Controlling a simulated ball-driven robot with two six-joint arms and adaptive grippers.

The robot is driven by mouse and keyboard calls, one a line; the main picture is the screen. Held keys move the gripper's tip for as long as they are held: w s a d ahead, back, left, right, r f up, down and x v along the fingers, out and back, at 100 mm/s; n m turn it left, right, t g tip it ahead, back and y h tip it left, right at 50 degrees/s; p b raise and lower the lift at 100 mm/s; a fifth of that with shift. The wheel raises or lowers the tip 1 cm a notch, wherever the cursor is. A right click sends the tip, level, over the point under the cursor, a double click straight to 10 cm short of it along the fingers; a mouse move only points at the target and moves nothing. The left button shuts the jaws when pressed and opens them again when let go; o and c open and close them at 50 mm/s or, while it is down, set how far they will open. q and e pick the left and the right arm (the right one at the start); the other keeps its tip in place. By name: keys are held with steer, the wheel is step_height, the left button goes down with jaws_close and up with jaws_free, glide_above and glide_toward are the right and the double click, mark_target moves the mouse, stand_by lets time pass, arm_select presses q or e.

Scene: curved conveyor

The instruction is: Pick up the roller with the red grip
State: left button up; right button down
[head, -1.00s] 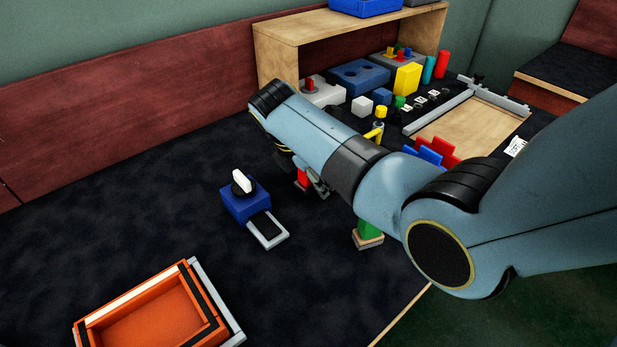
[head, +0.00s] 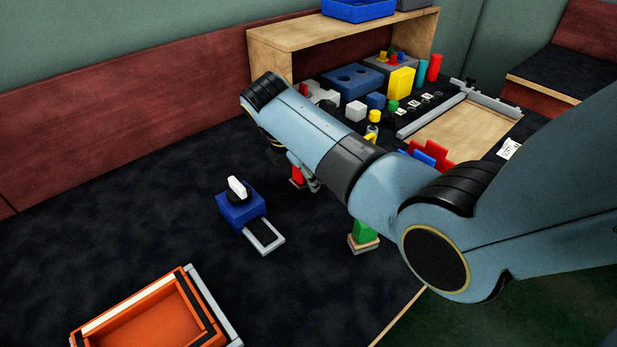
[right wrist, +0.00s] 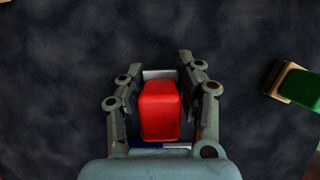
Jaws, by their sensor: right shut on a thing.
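The roller with the red grip (head: 297,174) is at the middle of the dark table in the head view, partly hidden by my right arm. In the right wrist view its red grip (right wrist: 160,110) sits between the two fingers of my right gripper (right wrist: 160,85). The right gripper, which also shows in the head view (head: 304,178), is shut on the red grip. A light grey part shows beyond the grip and a bit of blue at its near end. I cannot tell whether the roller is clear of the table. My left gripper is not in view.
A green-gripped piece with a wooden base (head: 364,234) stands to the right. A blue box with a white-topped knob (head: 240,208) and an orange tray (head: 150,318) are to the left. A wooden shelf (head: 345,28) and several coloured blocks are behind.

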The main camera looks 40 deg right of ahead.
step_height(320, 180, up, 2)
steer(key=shift+r, duration=0.15)
steer(key=s+d+r+p, duration=0.1)
steer(key=s+d+r, duration=0.1)
steer(key=s, duration=0.3)
steer(key=s+d+r+p, duration=0.2)
steer(key=s+r, duration=0.2)
steer(key=s, duration=0.1)
steer(key=shift+s+d+r, duration=0.2)
steer(key=shift+s+d, duration=0.15)
steer(key=shift+d, duration=0.05)
steer(key=c, duration=1.5)
jaws_free()
steer(key=c, duration=0.4)
